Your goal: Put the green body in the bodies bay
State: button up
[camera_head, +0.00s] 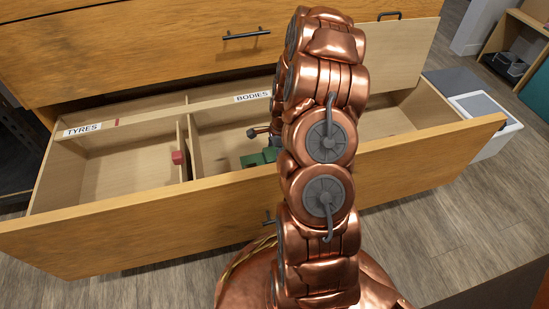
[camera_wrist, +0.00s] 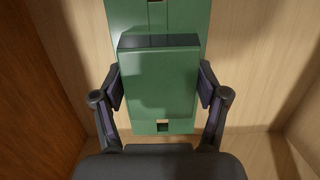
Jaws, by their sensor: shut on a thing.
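The green body (camera_wrist: 158,88) fills the middle of the wrist view, a flat plate with a raised block and square holes. My gripper (camera_wrist: 160,90) is shut on it, one dark finger on each side. In the head view the green body (camera_head: 258,158) shows in part low inside the bodies bay (camera_head: 222,146), behind the drawer's front wall; my arm hides the rest. Wooden floor and walls surround it in the wrist view. Whether it touches the floor I cannot tell. The "BODIES" label (camera_head: 253,97) is on the bay's back edge.
The open drawer's front wall (camera_head: 120,238) stands between my base and the bays. A divider (camera_head: 187,150) separates the tyres bay (camera_head: 120,170) on the left. A small red block (camera_head: 178,157) is at the divider. A grey-white box (camera_head: 492,115) stands right of the drawer.

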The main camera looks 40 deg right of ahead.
jog(key=shift+f, duration=0.4)
jog(key=shift+r, duration=0.1)
jog(key=o, duration=1.3)
